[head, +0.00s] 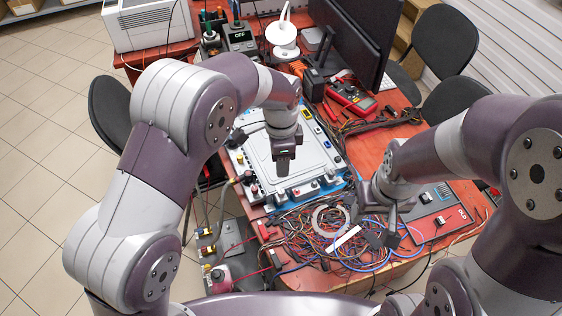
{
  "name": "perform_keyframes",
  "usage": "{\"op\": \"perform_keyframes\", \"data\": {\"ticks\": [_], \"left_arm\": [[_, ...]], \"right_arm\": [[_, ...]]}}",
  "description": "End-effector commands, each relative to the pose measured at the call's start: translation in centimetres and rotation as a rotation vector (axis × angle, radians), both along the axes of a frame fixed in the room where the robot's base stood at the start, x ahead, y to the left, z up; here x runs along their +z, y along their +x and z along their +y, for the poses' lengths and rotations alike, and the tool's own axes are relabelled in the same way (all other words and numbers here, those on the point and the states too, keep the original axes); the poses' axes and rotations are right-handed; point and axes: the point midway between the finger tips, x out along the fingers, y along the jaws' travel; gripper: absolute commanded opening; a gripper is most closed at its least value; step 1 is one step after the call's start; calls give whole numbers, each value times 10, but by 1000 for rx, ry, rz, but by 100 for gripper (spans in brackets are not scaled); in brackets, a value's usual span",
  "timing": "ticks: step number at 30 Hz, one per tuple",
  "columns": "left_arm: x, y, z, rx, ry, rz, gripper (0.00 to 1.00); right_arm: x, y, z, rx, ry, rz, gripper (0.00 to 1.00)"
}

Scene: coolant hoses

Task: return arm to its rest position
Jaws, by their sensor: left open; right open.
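My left gripper (284,167) hangs over the silver-grey flat unit (309,151), pointing down. It is open and no object shows between its fingers. My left arm arches in from the left above the table. My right gripper (388,232) is open over the right part of a tangle of coloured wires (300,238), near the table's front. No held object shows in it. Whether either gripper touches what lies below cannot be told. The unit has small coloured fittings along its edges and lies on a blue mat (340,186). My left arm and gripper hide part of it.
A red-and-grey device (439,211) lies right of the wires. A red multimeter (351,97), a black monitor (352,38) and a white lamp-like stand (282,36) are farther back. Chairs (444,42) stand beyond the table. Tiled floor (45,150) is clear at left.

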Motion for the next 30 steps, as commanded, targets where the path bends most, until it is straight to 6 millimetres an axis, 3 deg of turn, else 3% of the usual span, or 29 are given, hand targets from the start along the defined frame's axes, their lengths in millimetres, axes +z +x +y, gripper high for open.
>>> {"op": "perform_keyframes", "data": {"ticks": [10,12,14,17,21,25,27,30], "left_arm": [[0,0,0,26,-1,-2,47],[-2,4,-2,120,-12,-20,47],[-15,-11,5,268,-7,-8,47],[-15,-42,38,585,-12,-10,47],[0,-93,104,1025,-35,-29,47],[14,-143,152,1293,-59,-52,47],[21,-160,170,1358,-68,-65,47],[30,-156,183,1409,-94,-97,47]], "right_arm": [[0,0,0,0,0,0,60],[0,0,0,0,0,0,60],[0,0,0,0,0,0,60],[0,0,0,0,0,0,60],[0,0,0,0,0,0,60],[0,0,0,0,0,0,60],[0,0,0,0,0,0,60],[0,0,0,0,0,0,60]]}}
